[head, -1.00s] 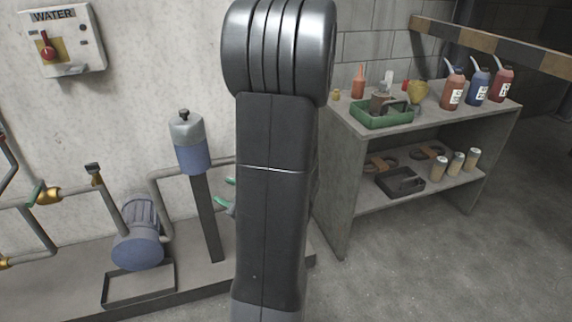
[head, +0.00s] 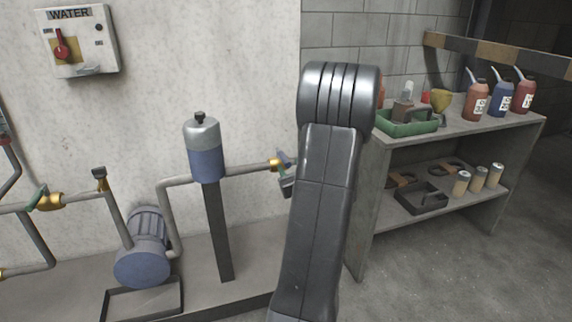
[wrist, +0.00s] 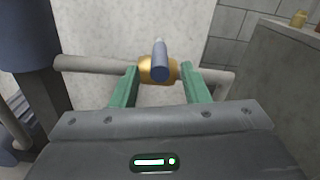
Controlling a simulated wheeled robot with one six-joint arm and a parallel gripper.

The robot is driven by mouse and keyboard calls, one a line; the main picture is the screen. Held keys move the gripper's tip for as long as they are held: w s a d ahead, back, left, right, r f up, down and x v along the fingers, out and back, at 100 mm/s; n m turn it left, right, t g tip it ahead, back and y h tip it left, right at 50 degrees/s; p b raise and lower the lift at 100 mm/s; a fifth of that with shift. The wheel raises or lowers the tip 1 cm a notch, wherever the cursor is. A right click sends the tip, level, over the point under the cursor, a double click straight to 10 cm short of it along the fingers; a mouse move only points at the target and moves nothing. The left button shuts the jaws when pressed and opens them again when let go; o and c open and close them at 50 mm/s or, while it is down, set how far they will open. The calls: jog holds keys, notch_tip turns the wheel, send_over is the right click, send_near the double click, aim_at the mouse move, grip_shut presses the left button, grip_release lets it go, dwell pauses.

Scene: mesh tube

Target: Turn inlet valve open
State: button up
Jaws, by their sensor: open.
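A brass valve (wrist: 150,70) sits on a horizontal grey pipe, with a blue-grey lever handle (wrist: 160,52) on it pointing toward the wrist camera. The valve also shows in the head view (head: 274,164), right of the blue-grey tank. My gripper (wrist: 159,70) is open, its two green fingers apart on either side of the valve and handle in the wrist view. I cannot tell whether the fingers touch the valve. In the head view my arm partly hides the gripper. Another brass valve (head: 50,201) with a green handle (head: 38,197) is at far left. No label says which is the inlet.
A blue-grey tank (head: 206,160) on a post and a blue pump (head: 143,260) stand left of my arm. A WATER box (head: 98,55) with a red switch hangs on the wall. A shelf (head: 372,215) with bottles, a green tray and cans stands close on the right.

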aim_at(286, 158)
jog(key=x, duration=0.4)
jog(key=shift+w+a+b, duration=0.15)
jog(key=shift+w+b, duration=0.15)
jog(key=shift+w, duration=0.1)
grip_shut()
